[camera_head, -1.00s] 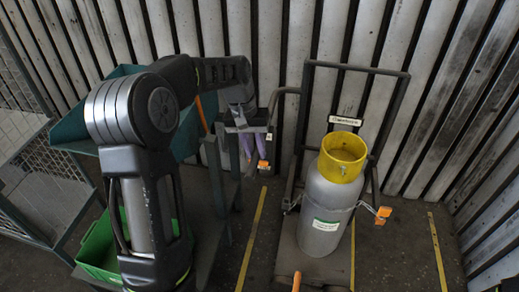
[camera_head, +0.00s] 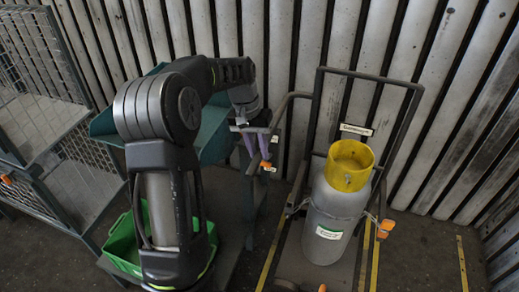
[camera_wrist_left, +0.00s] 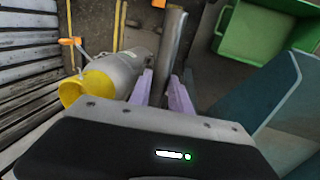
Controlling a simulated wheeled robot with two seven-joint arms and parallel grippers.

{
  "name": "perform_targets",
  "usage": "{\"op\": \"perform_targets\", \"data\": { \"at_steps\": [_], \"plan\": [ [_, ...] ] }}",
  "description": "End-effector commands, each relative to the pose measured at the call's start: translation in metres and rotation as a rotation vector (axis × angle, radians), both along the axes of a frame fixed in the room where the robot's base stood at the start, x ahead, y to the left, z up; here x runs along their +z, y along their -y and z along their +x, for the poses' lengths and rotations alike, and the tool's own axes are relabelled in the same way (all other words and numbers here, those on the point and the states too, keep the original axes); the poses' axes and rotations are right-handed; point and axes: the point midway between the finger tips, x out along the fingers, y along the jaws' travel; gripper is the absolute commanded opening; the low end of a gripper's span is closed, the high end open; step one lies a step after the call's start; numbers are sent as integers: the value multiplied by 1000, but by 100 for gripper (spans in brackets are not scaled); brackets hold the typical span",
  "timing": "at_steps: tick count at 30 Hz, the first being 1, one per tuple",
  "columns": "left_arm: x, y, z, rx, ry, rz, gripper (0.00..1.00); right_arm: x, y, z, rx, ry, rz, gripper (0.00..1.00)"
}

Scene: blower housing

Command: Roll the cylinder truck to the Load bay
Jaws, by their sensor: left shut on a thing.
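The cylinder truck (camera_head: 403,130) is a dark tubular frame with a small label plate, standing in front of the corrugated wall. It carries a grey gas cylinder (camera_head: 331,222) with a yellow collar (camera_head: 350,165), which also shows in the left wrist view (camera_wrist_left: 118,68). My left gripper (camera_head: 257,140) is at the truck's side handle, left of the cylinder. In the left wrist view its purple fingers (camera_wrist_left: 160,90) are shut on the grey handle bar (camera_wrist_left: 172,45). My right gripper is not in view. No marking readable as the Load bay shows.
Yellow floor lines run beside the truck (camera_head: 270,255) and further right (camera_head: 462,262). A green bin (camera_head: 122,245) and a teal bin (camera_head: 103,124) are by my left arm. A mesh cage (camera_head: 85,190) stands at the left. Floor is open right of the cylinder.

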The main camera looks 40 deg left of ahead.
Motion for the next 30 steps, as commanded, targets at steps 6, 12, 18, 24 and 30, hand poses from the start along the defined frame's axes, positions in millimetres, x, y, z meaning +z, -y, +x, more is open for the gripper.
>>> {"op": "perform_targets", "data": {
  "at_steps": [6, 12, 18, 24, 30],
  "plan": [
    [-1, 1, -1, -2, -5, -2, 29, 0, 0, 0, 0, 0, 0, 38],
    [-1, 0, -1, -2, -3, 0, 44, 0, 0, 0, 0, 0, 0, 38],
    [0, 0, 0, -1, -2, 0, 44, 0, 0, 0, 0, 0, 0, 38],
    [10, -2, 0, -1, 2, 2, 44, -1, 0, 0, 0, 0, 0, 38],
    [39, -8, -2, -1, 1, 3, 44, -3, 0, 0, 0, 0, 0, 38]
  ]
}}
